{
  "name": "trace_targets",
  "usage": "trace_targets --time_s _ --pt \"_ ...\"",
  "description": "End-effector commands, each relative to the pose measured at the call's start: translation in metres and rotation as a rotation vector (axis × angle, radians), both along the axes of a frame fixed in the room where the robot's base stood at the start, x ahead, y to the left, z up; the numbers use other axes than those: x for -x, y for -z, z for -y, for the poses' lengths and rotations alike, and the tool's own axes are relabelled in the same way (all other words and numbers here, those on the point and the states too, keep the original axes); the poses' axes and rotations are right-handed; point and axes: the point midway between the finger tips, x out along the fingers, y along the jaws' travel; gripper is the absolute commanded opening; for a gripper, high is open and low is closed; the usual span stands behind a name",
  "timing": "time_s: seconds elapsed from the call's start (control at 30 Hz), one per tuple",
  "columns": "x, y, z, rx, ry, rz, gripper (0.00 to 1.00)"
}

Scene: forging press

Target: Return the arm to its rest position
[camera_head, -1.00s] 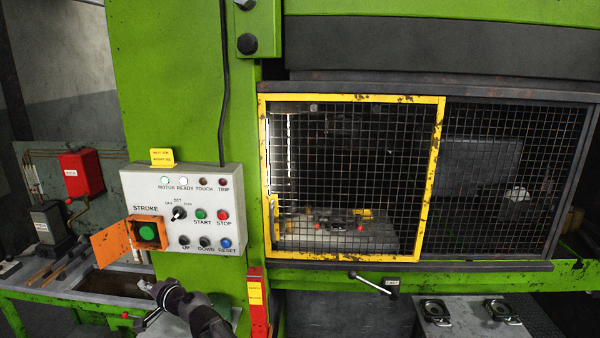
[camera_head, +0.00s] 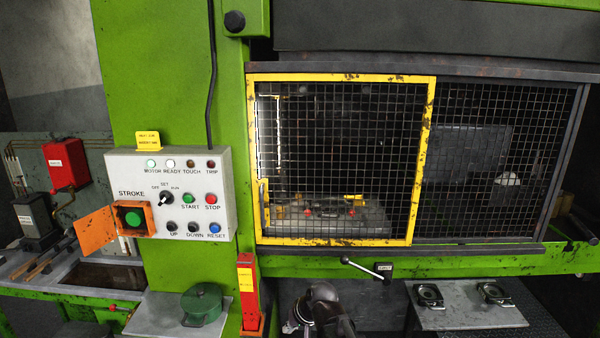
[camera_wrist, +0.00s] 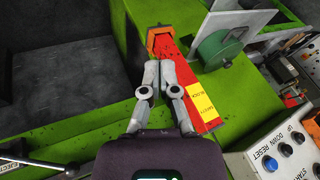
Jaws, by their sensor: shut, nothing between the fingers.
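My gripper (camera_wrist: 159,72) shows in the wrist view with its two grey fingers close together, shut and empty. Behind the fingertips are a red safety block (camera_wrist: 190,85) with a yellow label and the green press frame (camera_wrist: 95,148); the fingers look apart from both. In the head view my dark arm end (camera_head: 318,312) is low at the bottom edge, right of the red safety block (camera_head: 248,290) and below the press opening. The fingertips are hard to make out there.
A control panel (camera_head: 226,163) with an open orange cover (camera_head: 97,230) is on the left. The yellow mesh guard (camera_head: 340,78) covers the press opening. A lever (camera_head: 365,268) juts out below it. A green round tool (camera_head: 203,303) stands on a plate. A side table (camera_head: 455,318) is at right.

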Motion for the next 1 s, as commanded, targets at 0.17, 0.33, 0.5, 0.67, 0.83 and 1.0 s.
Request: trace_targets --time_s 0.17,0.33,0.5,0.67,0.83,1.0 --pt "0.029 0.027 0.084 0.177 0.048 -0.102 0.00" --pt "0.058 0.042 0.150 0.323 0.099 -0.207 0.00" --pt "0.079 0.047 0.188 0.409 0.134 -0.281 0.00" --pt "0.086 0.048 0.200 0.437 0.147 -0.306 0.00" --pt "0.086 0.047 0.201 0.437 0.147 -0.307 0.00" --pt "0.086 0.047 0.200 0.436 0.146 -0.306 0.00"
